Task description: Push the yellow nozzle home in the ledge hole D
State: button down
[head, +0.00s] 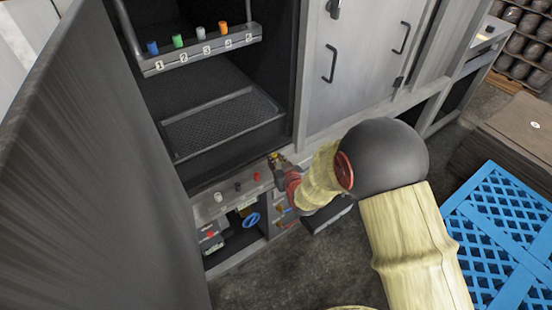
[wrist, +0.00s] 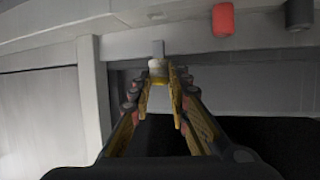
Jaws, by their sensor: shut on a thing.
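The yellow nozzle (wrist: 157,67) is between the fingertips of my gripper (wrist: 158,77) in the wrist view, at the front of the grey ledge. My gripper is shut on it. In the head view my gripper (head: 279,163) is at the right end of the ledge (head: 209,210), with a small bit of yellow at its tip. The hole D is not visible; whether the nozzle is in it or only near it, I cannot tell. A red nozzle (head: 257,175), a black one (head: 238,187) and a white one (head: 218,197) stand along the ledge to the left.
The red nozzle (wrist: 223,19) and black nozzle (wrist: 299,13) also show in the wrist view. Above is a numbered rack (head: 200,55) with blue, green, white and orange pieces. A dark tray (head: 222,122) is in the open cabinet. A blue pallet (head: 500,235) lies at right.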

jog(key=shift+f+b, duration=0.75)
jog(key=shift+f, duration=0.45)
jog(key=shift+f+b, duration=1.6)
dwell(1.5)
jog(key=c, duration=1.7)
grip_release()
jog(key=shift+o, duration=0.4)
jog(key=v, duration=1.2)
